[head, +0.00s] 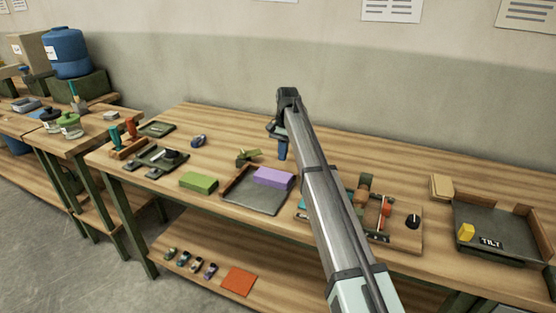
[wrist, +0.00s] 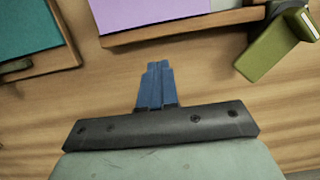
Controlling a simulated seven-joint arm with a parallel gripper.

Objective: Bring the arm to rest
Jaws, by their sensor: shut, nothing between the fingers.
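My arm reaches up and over the workbench (head: 190,123) in the head view. My gripper (head: 283,155) points down above the bench, behind the tray with the purple block. Its blue fingers are together with nothing between them. In the wrist view the shut fingers (wrist: 156,75) show over bare wood, apart from the things around them.
A purple block (head: 272,178) lies on a grey tray (head: 250,197), with a green block (head: 198,182) to its left. An olive-green object (head: 246,156) stands close left of my gripper. A tray marked TILT (head: 470,233) is at right. The bench's back strip is largely clear.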

